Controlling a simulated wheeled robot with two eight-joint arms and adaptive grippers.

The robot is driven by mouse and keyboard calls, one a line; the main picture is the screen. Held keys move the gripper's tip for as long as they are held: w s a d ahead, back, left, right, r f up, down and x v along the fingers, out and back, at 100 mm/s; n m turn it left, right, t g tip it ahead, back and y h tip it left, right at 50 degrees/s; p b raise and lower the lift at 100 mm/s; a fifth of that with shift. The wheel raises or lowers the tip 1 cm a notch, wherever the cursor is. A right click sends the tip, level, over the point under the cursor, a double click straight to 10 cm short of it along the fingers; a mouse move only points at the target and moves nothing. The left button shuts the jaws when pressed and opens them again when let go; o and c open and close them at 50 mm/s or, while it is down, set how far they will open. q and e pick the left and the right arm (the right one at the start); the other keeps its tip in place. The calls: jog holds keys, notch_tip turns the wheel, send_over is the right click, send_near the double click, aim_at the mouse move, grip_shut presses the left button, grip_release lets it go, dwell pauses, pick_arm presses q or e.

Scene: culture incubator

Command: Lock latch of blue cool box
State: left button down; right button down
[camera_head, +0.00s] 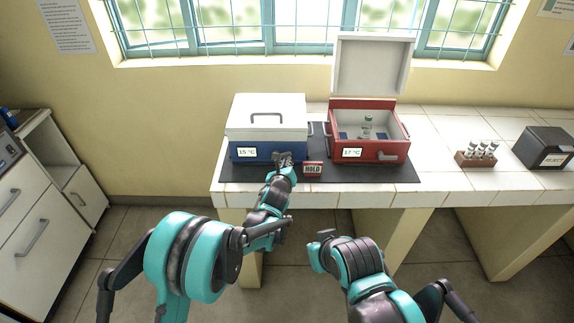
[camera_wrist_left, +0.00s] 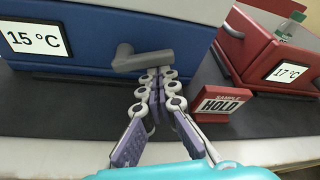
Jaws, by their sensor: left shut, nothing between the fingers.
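The blue cool box (camera_head: 240,151) stands on a dark mat at the left of the counter, with its white lid (camera_head: 266,115) down and a 15 °C display on its front. Its grey latch handle (camera_wrist_left: 143,60) shows in the left wrist view on the blue front, lying roughly level with a knob at its left end. My left gripper (camera_head: 284,160) is at the right part of the blue front. In the left wrist view its fingertips (camera_wrist_left: 158,74) are together, empty, just below the latch; I cannot tell whether they touch it. My right gripper (camera_head: 322,238) is low in front of the counter, its fingers unclear.
A red cool box (camera_head: 365,154) with its lid raised stands to the right, a bottle (camera_head: 367,125) inside. A red HOLD sign (camera_head: 313,169) stands close to my left gripper. A vial rack (camera_head: 476,158) and black box (camera_head: 546,148) are farther right.

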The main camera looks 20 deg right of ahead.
aim_at(285, 153)
pick_arm(q)
jog(key=shift+r+n+h, duration=0.3)
jog(key=shift+r+n, duration=0.05)
jog(key=shift+n, duration=0.15)
jog(key=shift+a+r, duration=0.25)
jog(key=shift+r, duration=0.4)
jog(key=shift+w+a+r, duration=0.15)
jog(key=shift+a+r, duration=0.15)
jog(key=shift+r, duration=0.05)
jog(key=shift+a, duration=0.1)
pick_arm(e)
jog(key=shift+w+a+r, duration=0.15)
jog(key=shift+a+r, duration=0.05)
jog(key=shift+a, duration=0.25)
jog(key=shift+d, duration=0.1)
pick_arm(q)
jog(key=v, duration=1.2)
